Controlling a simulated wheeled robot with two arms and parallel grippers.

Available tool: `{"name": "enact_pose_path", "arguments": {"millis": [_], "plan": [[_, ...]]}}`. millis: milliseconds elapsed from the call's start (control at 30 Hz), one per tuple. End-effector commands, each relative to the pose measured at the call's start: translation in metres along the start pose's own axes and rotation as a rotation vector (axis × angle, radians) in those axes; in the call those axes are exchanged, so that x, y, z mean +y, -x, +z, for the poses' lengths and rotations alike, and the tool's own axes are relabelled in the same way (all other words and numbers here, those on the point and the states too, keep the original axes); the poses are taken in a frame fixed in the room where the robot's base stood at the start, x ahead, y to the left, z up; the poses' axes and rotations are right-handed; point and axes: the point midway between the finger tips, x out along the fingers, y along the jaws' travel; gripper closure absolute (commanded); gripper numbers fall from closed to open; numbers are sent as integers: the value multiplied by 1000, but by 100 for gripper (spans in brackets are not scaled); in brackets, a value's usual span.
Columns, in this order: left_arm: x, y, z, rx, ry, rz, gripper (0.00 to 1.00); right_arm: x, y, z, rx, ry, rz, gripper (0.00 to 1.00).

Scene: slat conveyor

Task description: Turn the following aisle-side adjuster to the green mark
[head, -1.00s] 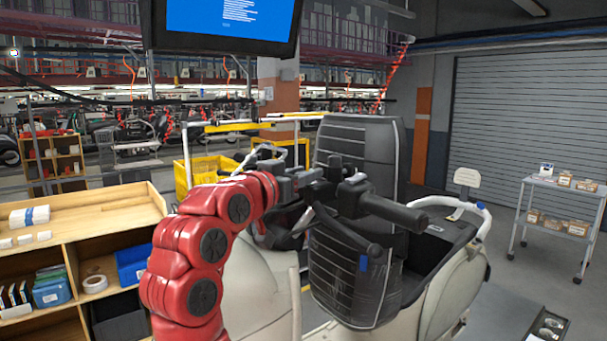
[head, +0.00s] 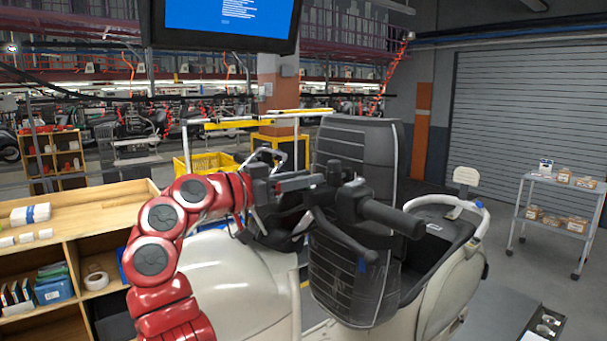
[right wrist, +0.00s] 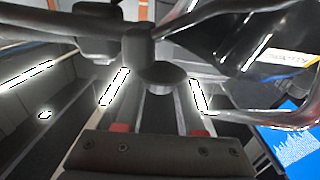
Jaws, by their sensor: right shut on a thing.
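A cream scooter (head: 235,275) stands in front of me with black handlebars and a black grip (head: 392,215). My right gripper (head: 318,181), at the end of the red arm, reaches the middle of the handlebar. In the right wrist view its fingers run up on both sides of a round dark knob (right wrist: 162,76), which looks like the adjuster, under a black bar with clamps. The right gripper (right wrist: 160,98) is shut on this knob. No green mark can be made out. In the head view the knob is hidden among the black parts. My left gripper is not in view.
A wooden shelf unit (head: 110,210) with boxes and tape is at the left. A yellow crate (head: 205,163) stands behind the scooter. A screen (head: 225,20) hangs above.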

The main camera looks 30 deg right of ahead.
Motion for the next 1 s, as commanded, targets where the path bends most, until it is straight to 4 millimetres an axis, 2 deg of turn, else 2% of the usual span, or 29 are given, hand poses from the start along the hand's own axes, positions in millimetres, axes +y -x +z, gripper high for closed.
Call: {"name": "enact_pose_path", "arguments": {"millis": [167,200,233,533,667,767,1000], "plan": [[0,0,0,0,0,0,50,0,0,0,1,-1,-1,100],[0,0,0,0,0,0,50,0,0,0,1,-1,-1,55],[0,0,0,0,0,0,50,0,0,0,1,0,-1,50],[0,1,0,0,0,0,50,0,1,0,0,0,-2,50],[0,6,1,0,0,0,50,-1,11,2,1,2,-4,50],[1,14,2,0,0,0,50,-1,28,3,2,0,-5,50],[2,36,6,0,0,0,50,0,92,3,2,-1,-4,50]]}}
